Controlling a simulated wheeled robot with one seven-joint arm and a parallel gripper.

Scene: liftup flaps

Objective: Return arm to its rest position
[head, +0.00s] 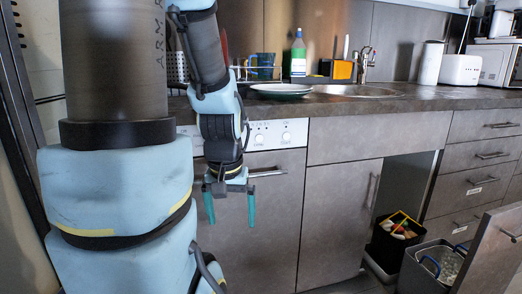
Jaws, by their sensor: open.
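My arm stands at the left of the head view, with its links reaching up and then down. My gripper (230,208) hangs from it with its two teal fingers pointing down and spread apart, open and empty. I cannot tell the exact gap between the fingers and that front.
The countertop (400,100) holds a plate (281,89), a green bottle (298,55) and a toaster (460,70). At lower right, an open cabinet door (490,260) stands out beside bins (398,240) (425,275). Drawers (480,155) are shut.

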